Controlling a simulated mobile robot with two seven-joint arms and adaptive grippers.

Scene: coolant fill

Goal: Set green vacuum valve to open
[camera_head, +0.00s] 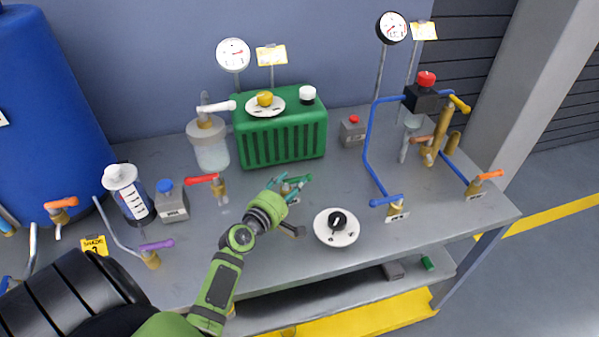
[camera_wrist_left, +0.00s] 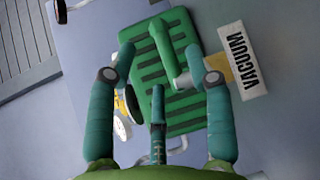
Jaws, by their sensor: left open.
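The green vacuum valve has a small green lever (camera_head: 299,178) near the middle of the table in the head view, partly hidden by my gripper. In the left wrist view its green handle (camera_wrist_left: 163,46) runs up and to the left from its pivot, beside a white "VACUUM" label (camera_wrist_left: 243,60). My left gripper (camera_head: 287,187) is at this valve, with its teal fingers (camera_wrist_left: 154,66) open. The handle appears between the fingertips in the wrist view; I cannot tell whether they touch it. My right gripper is not in view.
A ribbed green tank (camera_head: 281,137) stands behind the valve. A red-handled valve (camera_head: 203,179) is to the left, and a black knob on a white dial (camera_head: 337,226) to the right. A blue-handled valve (camera_head: 387,201) stands farther right. Bare grey tabletop (camera_head: 440,225) lies at the front right.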

